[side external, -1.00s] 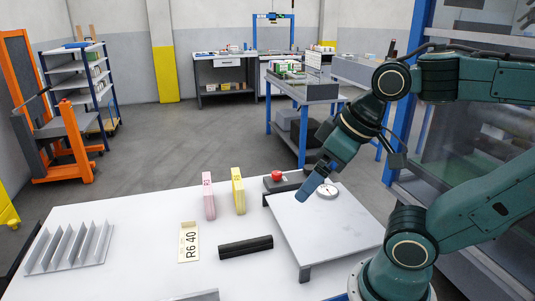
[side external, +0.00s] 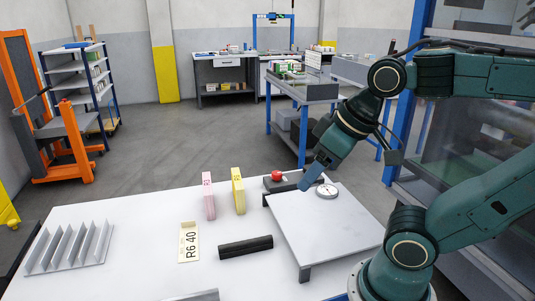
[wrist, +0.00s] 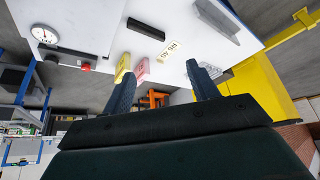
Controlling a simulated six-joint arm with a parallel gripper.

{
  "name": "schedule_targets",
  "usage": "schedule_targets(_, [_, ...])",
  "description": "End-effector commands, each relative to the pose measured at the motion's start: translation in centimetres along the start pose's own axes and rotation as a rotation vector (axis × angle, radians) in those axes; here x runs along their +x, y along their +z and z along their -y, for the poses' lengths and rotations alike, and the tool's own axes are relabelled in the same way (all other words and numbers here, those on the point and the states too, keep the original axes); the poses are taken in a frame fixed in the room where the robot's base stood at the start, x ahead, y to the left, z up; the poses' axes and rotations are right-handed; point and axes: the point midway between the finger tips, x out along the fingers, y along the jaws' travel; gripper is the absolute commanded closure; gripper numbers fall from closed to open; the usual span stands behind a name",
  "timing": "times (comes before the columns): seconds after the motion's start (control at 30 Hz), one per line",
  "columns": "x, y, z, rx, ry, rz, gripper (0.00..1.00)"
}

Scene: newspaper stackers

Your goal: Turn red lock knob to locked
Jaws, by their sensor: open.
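The red knob (side external: 277,175) sits on a dark block at the far left corner of the raised grey plate. In the wrist view the red knob (wrist: 86,67) is at the left, outside my fingers, beside a second, dark knob. Its lock setting cannot be read. My gripper (side external: 305,188) is tilted down above the plate, between the knob and the round dial, apart from the knob. In the wrist view my gripper (wrist: 161,70) has its two blue fingers spread, with nothing held between them.
The round white dial (side external: 327,191) is on the plate, just right of my fingers. On the white table stand a pink block (side external: 208,196) and a yellow block (side external: 238,191). A black bar (side external: 245,247), an "R6 40" card (side external: 189,242) and a finned rack (side external: 70,247) lie farther left.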

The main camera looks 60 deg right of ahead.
Motion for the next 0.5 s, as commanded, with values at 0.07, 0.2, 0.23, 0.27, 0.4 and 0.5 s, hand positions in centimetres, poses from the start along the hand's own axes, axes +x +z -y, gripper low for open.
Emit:
schedule_targets(0.07, [0.0,-0.8,-0.3,0.027,0.011,0.007,0.41])
schedule_targets(0.2, [0.1,-2.9,-1.3,0.107,0.04,0.022,0.41])
schedule_targets(0.23, [0.2,-3.5,-1.6,0.129,0.048,0.026,0.41])
schedule_targets(0.27, [0.2,-4.1,-1.9,0.151,0.056,0.029,0.41])
schedule_targets(0.4, [0.8,-7.0,-3.5,0.269,0.102,0.047,0.41])
schedule_targets(0.5, [1.3,-9.1,-4.8,0.354,0.135,0.057,0.41])
